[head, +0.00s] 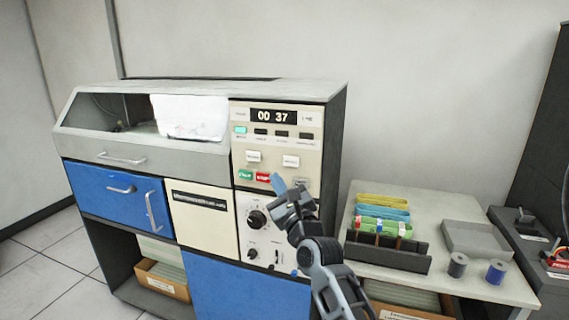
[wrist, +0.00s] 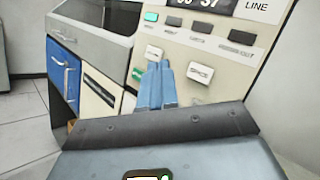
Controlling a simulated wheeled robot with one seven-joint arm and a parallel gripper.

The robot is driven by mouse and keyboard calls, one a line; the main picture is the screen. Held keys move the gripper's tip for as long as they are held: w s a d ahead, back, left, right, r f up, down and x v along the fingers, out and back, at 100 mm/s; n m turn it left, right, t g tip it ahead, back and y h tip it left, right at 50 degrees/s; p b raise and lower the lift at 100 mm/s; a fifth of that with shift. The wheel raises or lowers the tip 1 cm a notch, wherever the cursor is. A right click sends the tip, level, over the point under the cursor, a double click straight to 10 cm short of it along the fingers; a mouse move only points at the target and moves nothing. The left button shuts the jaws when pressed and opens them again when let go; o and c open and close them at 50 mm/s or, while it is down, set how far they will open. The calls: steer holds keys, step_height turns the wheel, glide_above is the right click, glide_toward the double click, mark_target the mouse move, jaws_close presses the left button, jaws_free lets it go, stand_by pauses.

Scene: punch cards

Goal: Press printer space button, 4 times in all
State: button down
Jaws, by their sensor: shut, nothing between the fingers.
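The printer's space button (wrist: 200,72) is a pale key labelled SPACE on the cream control panel. In the head view it appears to be the right one of two pale keys (head: 291,160), its label too small to read. My gripper (head: 276,181) is shut and empty, with its blue fingertips together in front of the panel. In the head view the tips are below and left of the space button, near the red key. In the wrist view the fingertips (wrist: 158,66) are left of the space button, apart from it in the picture. I cannot tell their distance from the panel.
The display (head: 273,117) reads 00 37, above a lit green indicator (head: 240,130). A green key (head: 245,174) and a red key (head: 263,177) are low on the panel; knobs (head: 257,219) lie below. A side table (head: 450,202) holds card racks, a grey tray (head: 478,239) and two spools.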

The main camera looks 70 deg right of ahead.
steer(key=b, duration=0.6)
glide_toward(284, 158)
steer(key=w+r, duration=0.2)
steer(key=w, duration=0.2)
steer(key=shift+s+d+f+b, duration=0.1)
steer(key=shift+d+b, duration=0.25)
steer(key=shift+d, duration=0.7)
steer(key=shift+d, duration=0.15)
stand_by(0.8)
steer(key=shift+d, duration=0.3)
steer(key=shift+d+b, duration=0.3)
steer(key=shift+d, duration=0.1)
stand_by(0.9)
steer(key=shift+a, duration=0.1)
steer(key=shift+a+p, duration=0.7)
steer(key=shift+p, duration=0.1)
steer(key=shift+a, duration=0.1)
